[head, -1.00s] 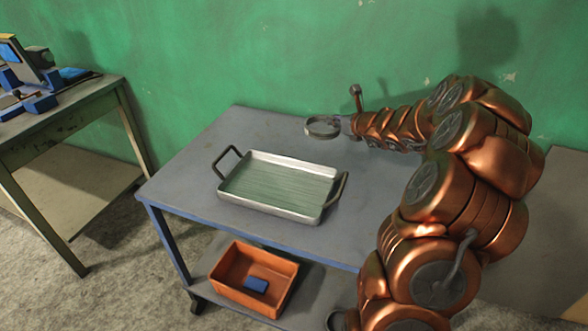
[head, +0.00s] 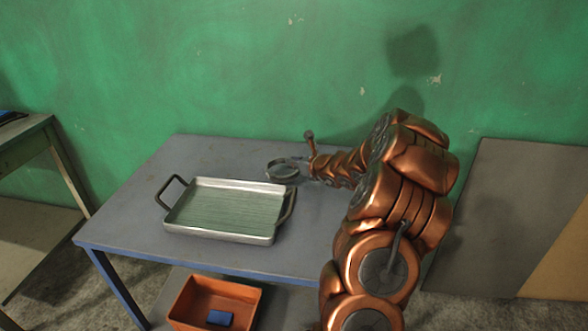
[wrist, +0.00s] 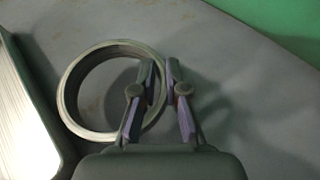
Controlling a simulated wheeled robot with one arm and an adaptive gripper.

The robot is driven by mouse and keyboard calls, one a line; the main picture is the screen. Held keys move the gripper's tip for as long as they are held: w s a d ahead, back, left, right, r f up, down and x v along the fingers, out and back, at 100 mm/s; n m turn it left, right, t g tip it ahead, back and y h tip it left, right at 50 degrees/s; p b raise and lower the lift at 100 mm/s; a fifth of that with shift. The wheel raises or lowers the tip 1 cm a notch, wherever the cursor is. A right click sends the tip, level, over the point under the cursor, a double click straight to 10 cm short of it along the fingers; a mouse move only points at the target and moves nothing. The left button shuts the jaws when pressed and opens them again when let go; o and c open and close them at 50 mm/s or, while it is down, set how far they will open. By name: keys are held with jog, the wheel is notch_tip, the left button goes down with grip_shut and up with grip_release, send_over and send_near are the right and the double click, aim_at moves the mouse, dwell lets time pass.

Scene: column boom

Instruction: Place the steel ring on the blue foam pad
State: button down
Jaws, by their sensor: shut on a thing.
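The steel ring (wrist: 68,92) is a pale metal hoop, and in the wrist view my gripper (wrist: 161,76) has its fingers shut on the ring's right side. In the head view the ring (head: 268,170) is just off the tip of my gripper (head: 298,170), over the grey table's back part, right of a metal tray. I cannot tell whether it touches the table. I see no thing that is clearly the blue foam pad. A sliver of blue (head: 10,116) shows on another table at the left edge, mostly cut off.
The metal tray (head: 270,238) with two dark handles stands on the grey table (head: 120,222). An orange bin (head: 187,300) with a small blue block (head: 220,317) is below. The green wall (head: 200,60) is close behind. A grey board (head: 500,220) leans at the right.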

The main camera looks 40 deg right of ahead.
jog(key=shift+f, duration=1.05)
jog(key=shift+f, duration=0.15)
jog(key=c, duration=1.2)
grip_release()
jog(key=shift+s+r, duration=0.1)
jog(key=shift+r, duration=0.15)
jog(key=v, duration=1.1)
jog(key=shift+s+a+r, duration=0.1)
jog(key=shift+s+r, duration=0.1)
jog(key=shift+s, duration=0.15)
